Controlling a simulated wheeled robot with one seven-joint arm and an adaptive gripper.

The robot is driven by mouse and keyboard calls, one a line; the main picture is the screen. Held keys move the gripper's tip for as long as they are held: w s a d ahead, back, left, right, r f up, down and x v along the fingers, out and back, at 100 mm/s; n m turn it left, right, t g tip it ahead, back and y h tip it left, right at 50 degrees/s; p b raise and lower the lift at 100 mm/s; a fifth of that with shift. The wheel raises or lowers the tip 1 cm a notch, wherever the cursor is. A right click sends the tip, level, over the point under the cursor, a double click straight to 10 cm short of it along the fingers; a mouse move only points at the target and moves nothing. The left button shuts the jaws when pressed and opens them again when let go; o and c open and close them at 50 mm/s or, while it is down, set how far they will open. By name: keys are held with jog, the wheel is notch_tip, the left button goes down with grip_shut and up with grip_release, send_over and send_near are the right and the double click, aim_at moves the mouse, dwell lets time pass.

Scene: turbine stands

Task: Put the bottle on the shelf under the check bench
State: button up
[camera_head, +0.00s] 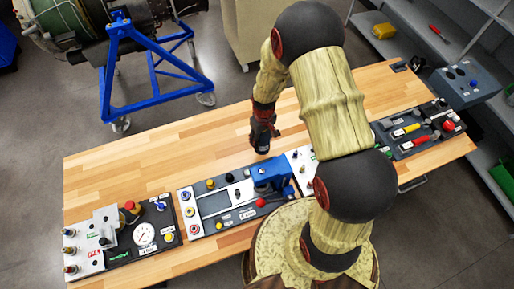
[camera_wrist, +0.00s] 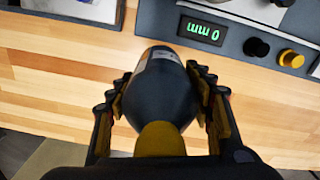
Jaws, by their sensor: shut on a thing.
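A dark bottle (camera_wrist: 160,90) with a yellow-brown cap (camera_wrist: 160,139) is between the two fingers of my gripper (camera_wrist: 163,97) in the wrist view. The fingers are shut on its sides, and its cap end is towards the wrist camera. In the head view, my gripper (camera_head: 265,128) and the dark bottle (camera_head: 262,146) are over the middle of the wooden bench (camera_head: 150,160). I cannot tell whether the bottle touches the top. The shelf under the bench is hidden by the bench top and my arm.
Along the bench's front are a gauge panel (camera_head: 144,236), a panel with a blue fixture (camera_head: 270,177) and a tool panel (camera_head: 412,130). A grey box (camera_head: 465,82) is at the right end. A blue stand (camera_head: 150,95) is behind. The bench's back left is clear.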

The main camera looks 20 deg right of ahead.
jog(key=shift+w+a+f+b, duration=0.25)
jog(key=shift+a+f, duration=0.2)
jog(key=shift+f, duration=0.15)
jog(key=shift+w+a+f+b, duration=0.25)
jog(key=shift+a+f, duration=0.2)
jog(key=shift+f, duration=0.15)
jog(key=shift+w+a+f+b, duration=0.15)
jog(key=shift+f+b, duration=0.65)
jog(key=shift+f, duration=0.9)
jog(key=shift+f, duration=0.2)
jog(key=o, duration=1.7)
jog(key=shift+r, duration=0.15)
